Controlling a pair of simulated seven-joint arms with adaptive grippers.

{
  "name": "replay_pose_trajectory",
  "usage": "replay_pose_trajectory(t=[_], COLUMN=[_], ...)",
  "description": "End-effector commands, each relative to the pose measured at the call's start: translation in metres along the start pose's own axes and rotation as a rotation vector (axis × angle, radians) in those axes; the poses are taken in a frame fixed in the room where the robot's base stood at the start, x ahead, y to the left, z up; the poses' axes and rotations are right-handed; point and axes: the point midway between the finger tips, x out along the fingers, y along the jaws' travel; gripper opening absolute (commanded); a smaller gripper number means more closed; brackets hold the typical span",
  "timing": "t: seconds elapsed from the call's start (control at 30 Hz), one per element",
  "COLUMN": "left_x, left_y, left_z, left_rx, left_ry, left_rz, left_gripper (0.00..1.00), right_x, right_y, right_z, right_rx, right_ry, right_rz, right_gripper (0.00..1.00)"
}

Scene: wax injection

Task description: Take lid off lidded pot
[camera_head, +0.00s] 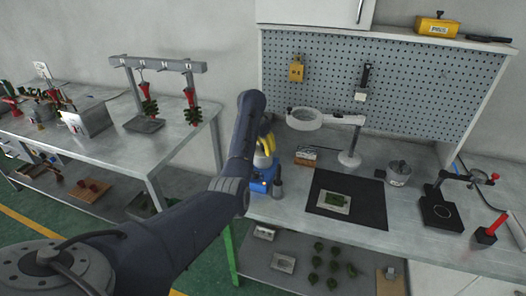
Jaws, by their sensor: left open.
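The pot (398,173) is a small grey metal vessel on the right-hand bench, right of the dark mat. Its lid (399,164) appears to be on top, with a small knob; details are too small to tell. My left arm comes in from the lower left and bends upward at the front left of this bench. My left gripper is open and well left of the pot, apart from it; its fingers are mostly hidden by the arm. My right gripper is not in view.
A dark mat (371,209) with a green piece on a plate lies left of the pot. A ring lamp (304,119) on a stand (349,159) rises behind the mat. A blue and yellow device (263,178) stands beside my arm. A black plate (441,213) lies right of the pot.

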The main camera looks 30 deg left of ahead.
Motion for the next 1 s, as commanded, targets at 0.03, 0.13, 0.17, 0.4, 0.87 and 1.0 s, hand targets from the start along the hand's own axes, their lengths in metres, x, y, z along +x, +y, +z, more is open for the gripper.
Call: replay_pose_trajectory(t=[0.03, 0.13, 0.17, 0.4, 0.87, 1.0], left_x=[0.0005, 0.0005, 0.0005, 0.0003, 0.0002, 0.0003], left_y=[-0.0002, -0.0002, -0.0002, -0.0002, -0.0002, -0.0002], left_z=[0.0001, 0.0001, 0.0001, 0.0001, 0.0001, 0.0002], left_rx=[0.0, 0.0, 0.0, 0.0, 0.0, 0.0], left_ry=[0.0, 0.0, 0.0, 0.0, 0.0, 0.0], left_rz=[0.0, -0.001, 0.0, 0.0, 0.0, 0.0], left_gripper=[0.48, 0.48, 0.48, 0.3, 0.0, 0.0], right_x=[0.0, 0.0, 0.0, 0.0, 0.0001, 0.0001], right_y=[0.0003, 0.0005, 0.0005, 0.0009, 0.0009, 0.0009], right_z=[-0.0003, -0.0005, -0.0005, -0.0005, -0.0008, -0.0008], right_rx=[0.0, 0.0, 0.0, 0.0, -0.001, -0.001], right_ry=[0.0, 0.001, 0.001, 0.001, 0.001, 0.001], right_rz=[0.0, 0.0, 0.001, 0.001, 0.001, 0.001], right_gripper=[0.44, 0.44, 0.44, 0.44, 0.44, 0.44])
